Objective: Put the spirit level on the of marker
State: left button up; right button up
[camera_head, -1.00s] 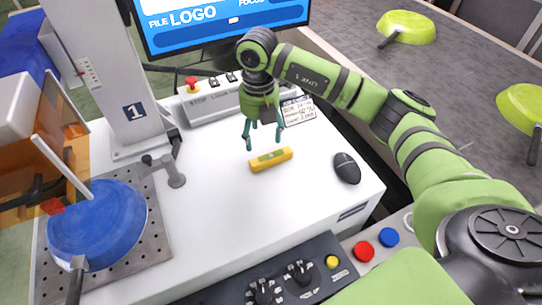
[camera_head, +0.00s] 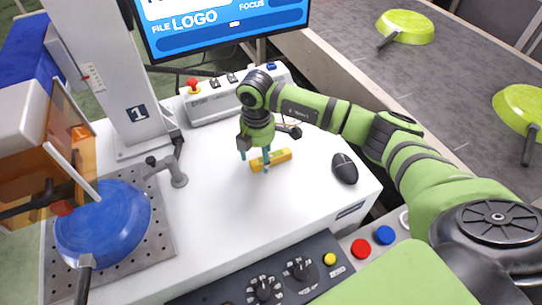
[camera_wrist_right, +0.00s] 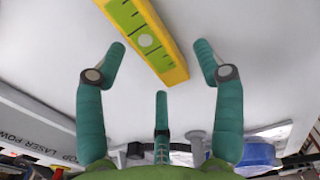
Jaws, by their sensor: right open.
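The yellow spirit level (camera_head: 283,157) with a green face lies on the white table. My right gripper (camera_head: 258,160) is above it, with teal fingers pointing down and partly covering its left end. In the right wrist view, the level (camera_wrist_right: 147,38) runs diagonally between the fingertips of my right gripper (camera_wrist_right: 160,62). The fingers are spread, open and empty. A marking machine (camera_head: 132,85) with a "1" label stands at the left; I cannot tell whether it is the marker meant. My left gripper is not in view.
A blue pan (camera_head: 105,222) lies on a perforated plate (camera_head: 160,235) at the left. A grey control box (camera_head: 210,103) stands behind my gripper, and a black mouse (camera_head: 345,168) lies to the right. Green pans (camera_head: 405,27) rest on the conveyor.

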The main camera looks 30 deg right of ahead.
jog(key=shift+f, duration=0.8)
grip_shut()
